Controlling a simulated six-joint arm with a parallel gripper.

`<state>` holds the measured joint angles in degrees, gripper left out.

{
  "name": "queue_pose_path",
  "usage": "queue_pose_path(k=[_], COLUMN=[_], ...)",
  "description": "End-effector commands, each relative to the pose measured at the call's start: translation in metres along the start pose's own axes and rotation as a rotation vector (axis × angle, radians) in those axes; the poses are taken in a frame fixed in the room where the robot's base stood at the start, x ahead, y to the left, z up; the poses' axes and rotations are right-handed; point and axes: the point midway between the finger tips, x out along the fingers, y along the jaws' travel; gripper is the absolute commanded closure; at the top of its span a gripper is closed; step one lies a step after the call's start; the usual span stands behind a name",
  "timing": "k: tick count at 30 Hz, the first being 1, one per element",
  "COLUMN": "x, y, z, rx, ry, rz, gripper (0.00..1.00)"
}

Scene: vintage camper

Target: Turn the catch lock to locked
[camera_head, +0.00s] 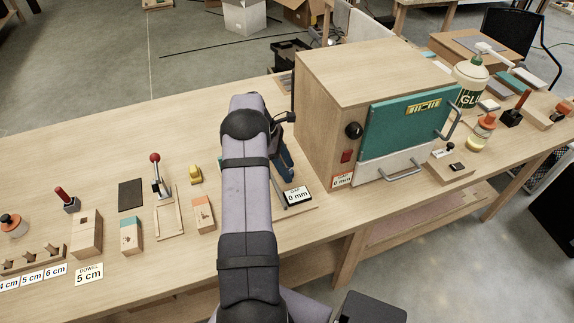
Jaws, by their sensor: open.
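A wooden cabinet (345,75) with a teal door (408,121) stands right of my arm. A pale panel with a second handle (401,173) sits below the door. A low wooden block (450,168) with small dark fittings lies right of it. I cannot tell for sure which fitting is the catch lock, nor its setting. My gripper (284,160) is open, left of the cabinet and apart from its front, partly hidden by my arm.
Left stand a red-knobbed lever (158,176), a yellow piece (195,174) and painted blocks (131,235). A glue bottle (471,80) and tools crowd the right. The bench's back left is clear.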

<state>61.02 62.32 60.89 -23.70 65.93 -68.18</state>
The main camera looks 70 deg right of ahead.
Motion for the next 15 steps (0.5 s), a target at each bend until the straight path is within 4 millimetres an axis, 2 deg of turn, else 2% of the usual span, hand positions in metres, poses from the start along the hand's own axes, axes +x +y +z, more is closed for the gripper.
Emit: queue_pose_path(k=[9,10,12,15], x=[0.0035,0.0034,0.0033,0.0031], y=[-0.0003,-0.0003,-0.0003,-0.0003], z=[-0.0001,-0.0001,-0.0001,-0.0001], rx=[0.000,0.000,0.000,0.000], ry=[0.000,0.000,0.000,0.000], rz=[-0.001,-0.001,-0.001,-0.001], gripper=[0.54,0.59,0.76,0.95])
